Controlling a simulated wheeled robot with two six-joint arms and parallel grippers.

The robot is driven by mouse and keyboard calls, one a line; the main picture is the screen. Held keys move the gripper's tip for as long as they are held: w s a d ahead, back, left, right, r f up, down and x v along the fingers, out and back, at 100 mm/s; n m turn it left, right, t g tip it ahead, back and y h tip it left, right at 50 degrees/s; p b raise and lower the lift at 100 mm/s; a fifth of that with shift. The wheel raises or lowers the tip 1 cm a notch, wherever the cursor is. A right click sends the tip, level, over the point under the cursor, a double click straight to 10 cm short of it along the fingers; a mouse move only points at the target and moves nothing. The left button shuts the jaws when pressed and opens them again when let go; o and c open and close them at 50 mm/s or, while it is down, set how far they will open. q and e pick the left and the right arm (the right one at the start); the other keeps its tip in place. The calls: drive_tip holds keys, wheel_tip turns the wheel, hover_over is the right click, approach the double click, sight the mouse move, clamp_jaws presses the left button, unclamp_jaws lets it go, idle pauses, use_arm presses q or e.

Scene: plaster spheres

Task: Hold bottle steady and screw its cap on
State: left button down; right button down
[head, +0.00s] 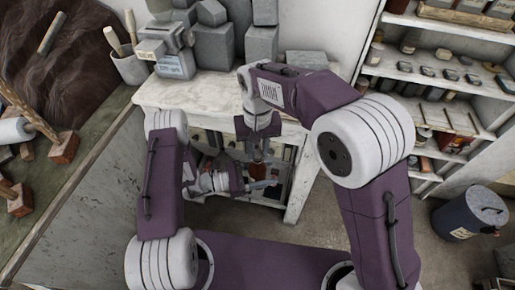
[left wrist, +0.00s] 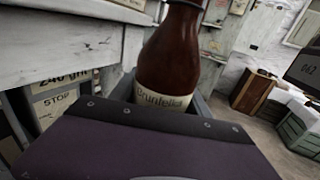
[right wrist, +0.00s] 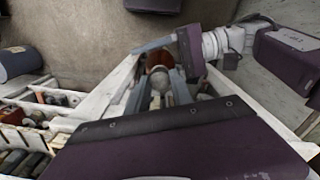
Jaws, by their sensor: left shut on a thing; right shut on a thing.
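The brown glass bottle (head: 257,171) stands roughly upright in front of the white table and is small in the head view. Its body and cream label (left wrist: 163,99) fill the middle of the left wrist view; its top is cut off there. My left gripper (head: 262,186) is shut around the bottle's body from the side. My right gripper (head: 258,151) points down over the bottle's top. In the right wrist view its fingers (right wrist: 158,88) close on a small round greyish thing, apparently the cap (right wrist: 158,73), above the brown bottle (right wrist: 160,58). Whether the cap touches the neck is unclear.
The white table (head: 205,95) with grey plaster blocks stands just behind the grippers, its shelf and leg close to them. Shelves (head: 440,75) and a dark bin (head: 468,212) are at the right. A bench with tools (head: 75,180) is at the left.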

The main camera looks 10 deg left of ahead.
drive_tip(key=shift+f, duration=0.35)
drive_tip(key=m, duration=1)
drive_tip(key=shift+m, duration=0.4)
drive_tip(key=m, duration=0.6)
drive_tip(key=shift+a, duration=0.1)
drive_tip(key=m, duration=0.6)
drive_tip(key=shift+m, duration=0.3)
drive_tip(key=m, duration=0.5)
drive_tip(key=shift+w+m, duration=0.1)
drive_tip(key=shift+m, duration=0.3)
